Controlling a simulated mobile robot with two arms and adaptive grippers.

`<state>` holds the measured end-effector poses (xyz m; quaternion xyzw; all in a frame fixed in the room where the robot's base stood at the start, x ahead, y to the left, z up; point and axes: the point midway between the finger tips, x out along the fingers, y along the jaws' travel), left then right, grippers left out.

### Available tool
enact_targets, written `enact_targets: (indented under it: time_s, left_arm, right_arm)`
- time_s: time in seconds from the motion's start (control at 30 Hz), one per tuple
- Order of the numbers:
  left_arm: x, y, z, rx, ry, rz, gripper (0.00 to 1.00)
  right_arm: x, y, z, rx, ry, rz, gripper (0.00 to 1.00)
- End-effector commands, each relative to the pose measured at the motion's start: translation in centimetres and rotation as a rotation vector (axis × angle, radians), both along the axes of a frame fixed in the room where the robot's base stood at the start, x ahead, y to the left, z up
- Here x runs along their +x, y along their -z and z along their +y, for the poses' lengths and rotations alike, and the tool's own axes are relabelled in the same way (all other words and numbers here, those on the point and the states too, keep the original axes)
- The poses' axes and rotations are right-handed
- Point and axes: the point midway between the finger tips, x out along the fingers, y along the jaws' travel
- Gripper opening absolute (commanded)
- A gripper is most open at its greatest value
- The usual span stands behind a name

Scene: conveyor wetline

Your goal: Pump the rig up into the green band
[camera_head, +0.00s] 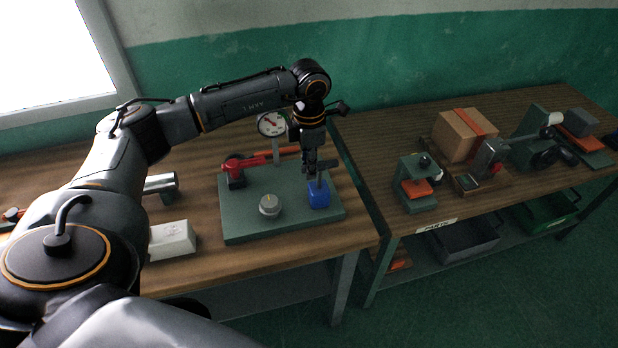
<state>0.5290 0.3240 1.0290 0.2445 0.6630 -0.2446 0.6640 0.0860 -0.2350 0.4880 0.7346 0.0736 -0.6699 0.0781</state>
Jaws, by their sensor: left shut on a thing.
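The rig is a grey-green base plate (245,225) on the left bench. A round white gauge (271,123) stands on a post at its back, with some red on the dial; the needle reading is too small to tell. A red lever valve (236,168) is at the plate's left and a grey knob (270,205) at the front. A blue pump body (319,194) stands at the right. My left gripper (317,172) points down just above the blue body, shut on the dark pump handle, which it partly hides. My right gripper is out of view.
A white block (172,240) and a metal cylinder (160,184) lie left of the rig. Across a gap, the right bench (400,140) holds a strapped cardboard box (465,135) and several green fixtures. Bins (465,242) sit on its lower shelf.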

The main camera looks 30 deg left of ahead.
Motion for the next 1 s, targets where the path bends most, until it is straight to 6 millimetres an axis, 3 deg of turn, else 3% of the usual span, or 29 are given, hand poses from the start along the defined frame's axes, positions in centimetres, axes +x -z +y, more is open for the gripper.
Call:
enact_targets:
  time_s: [0.2,0.57,1.0]
  left_arm:
    - [0.0,2.5,0.0,0.000,0.001,0.001,0.00]
    - [0.0,1.6,0.0,0.001,0.000,0.001,0.00]
    - [0.1,-1.5,0.0,0.001,-0.001,-0.002,0.00]
  right_arm:
    - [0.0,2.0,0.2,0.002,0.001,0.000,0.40]
    - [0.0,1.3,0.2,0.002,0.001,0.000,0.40]
    - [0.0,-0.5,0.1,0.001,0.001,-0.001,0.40]
